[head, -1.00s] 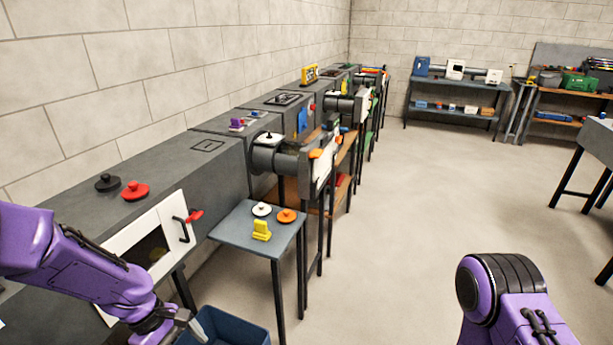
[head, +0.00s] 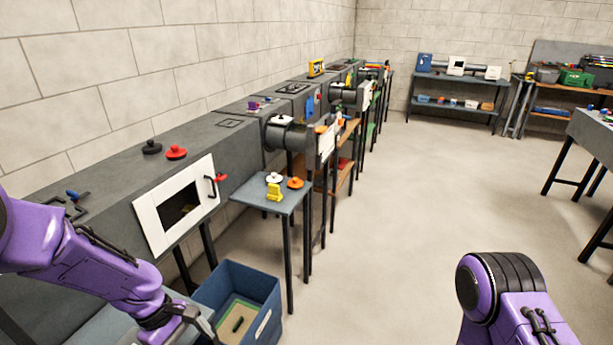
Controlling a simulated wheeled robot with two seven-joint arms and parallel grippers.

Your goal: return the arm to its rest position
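My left arm (head: 90,255) is purple and comes in from the left, bent down toward the lower edge. Its gripper (head: 200,326) is at the bottom of the head view, to the left of the blue bin (head: 268,328). The fingers are partly hidden and cut off, so I cannot tell whether they are open or shut. My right arm (head: 505,300) shows only as a purple and black link at the bottom right. The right gripper is out of view.
A grey duct with a white-framed opening (head: 155,222) runs along the left wall. A small table (head: 255,195) holds white, orange and yellow parts. Black (head: 152,147) and red (head: 176,153) knobbed discs sit on the duct. The middle floor is clear.

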